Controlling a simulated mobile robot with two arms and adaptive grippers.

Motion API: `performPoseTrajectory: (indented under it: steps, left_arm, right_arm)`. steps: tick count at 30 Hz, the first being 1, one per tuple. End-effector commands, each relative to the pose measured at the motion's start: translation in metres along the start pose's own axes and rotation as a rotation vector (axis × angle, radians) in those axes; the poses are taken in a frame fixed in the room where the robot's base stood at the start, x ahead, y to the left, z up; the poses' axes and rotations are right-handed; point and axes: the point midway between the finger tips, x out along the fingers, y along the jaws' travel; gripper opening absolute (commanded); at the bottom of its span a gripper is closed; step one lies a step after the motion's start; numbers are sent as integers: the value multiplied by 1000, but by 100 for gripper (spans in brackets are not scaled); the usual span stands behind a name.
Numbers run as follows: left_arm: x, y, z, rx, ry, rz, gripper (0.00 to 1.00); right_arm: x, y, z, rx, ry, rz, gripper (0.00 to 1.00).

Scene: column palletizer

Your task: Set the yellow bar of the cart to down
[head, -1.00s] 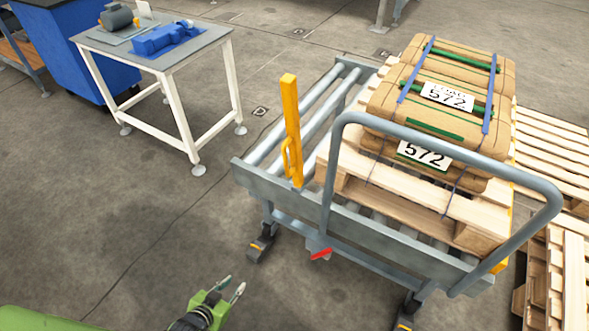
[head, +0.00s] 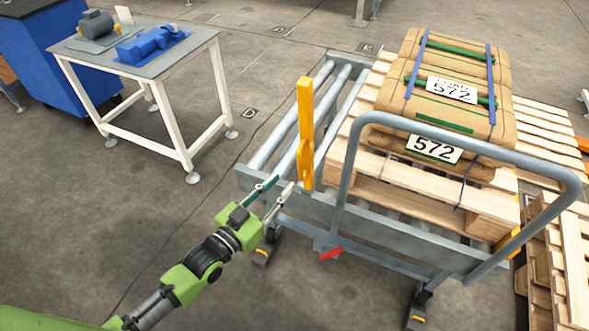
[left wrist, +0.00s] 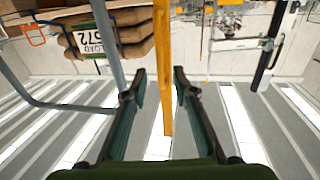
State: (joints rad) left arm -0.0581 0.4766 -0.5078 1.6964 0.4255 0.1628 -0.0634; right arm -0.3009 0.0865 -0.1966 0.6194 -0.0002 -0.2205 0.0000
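The yellow bar (head: 306,130) stands upright at the left end of the grey roller cart (head: 340,205), beside the cart's curved push handle. My left gripper (head: 276,190) is open and empty, just left of the bar's lower part in the head view. In the left wrist view the bar (left wrist: 163,70) shows between the two open fingers (left wrist: 158,85), nearer the right one; I cannot tell whether either finger touches it. My right gripper is in neither view.
A pallet with strapped brown sacks (head: 465,75) labelled 572 rests on the cart. A red pedal (head: 331,254) sits low on the cart. A white-legged table (head: 175,65) stands at the left. Wooden pallets (head: 560,265) lie at the right. Floor at lower left is clear.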

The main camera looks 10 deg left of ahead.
Motion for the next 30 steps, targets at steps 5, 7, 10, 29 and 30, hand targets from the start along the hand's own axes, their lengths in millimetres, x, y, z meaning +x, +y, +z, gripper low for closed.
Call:
performPoseTrajectory:
  steps: [5, 7, 10, 29, 30]
  left_arm:
    - [36, 0, -1, 1, 1, 0, 26]
    - [47, 0, -1, 1, 1, 1, 26]
    - [59, 0, 0, 1, 0, 0, 26]
    - [70, 0, 1, 1, -2, 0, 0]
    - [70, 0, 1, 1, -2, 0, 0]
  right_arm:
    - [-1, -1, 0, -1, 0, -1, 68]
    - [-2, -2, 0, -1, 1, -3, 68]
    - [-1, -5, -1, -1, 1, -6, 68]
    - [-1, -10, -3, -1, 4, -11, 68]
    - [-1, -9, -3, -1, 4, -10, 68]
